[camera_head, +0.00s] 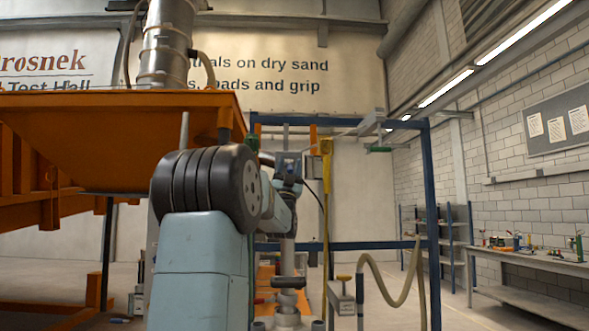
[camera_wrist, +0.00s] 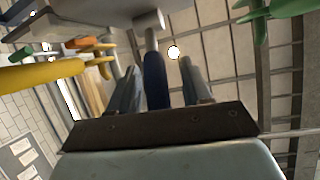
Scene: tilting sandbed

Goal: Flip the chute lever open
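A lever with a dark blue grip (camera_wrist: 155,80) and a grey metal shank hangs from a grey body (camera_wrist: 100,8) in the wrist view. My gripper (camera_wrist: 160,75) has its two grey fingers apart, one on each side of the blue grip. A gap shows on both sides, so the fingers do not appear closed on it. In the head view my gripper (camera_head: 288,163) is small and beyond my arm, near a yellow post. I cannot make out the lever there; my arm and the clutter hide its detail.
The orange sandbed (camera_head: 110,125) fills the left of the head view. A yellow post (camera_head: 326,210) stands beside my gripper, within a blue frame (camera_head: 430,220). A green handle (camera_head: 378,150) hangs from a bracket at right. A yellow bar (camera_wrist: 40,75) crosses the wrist view's left.

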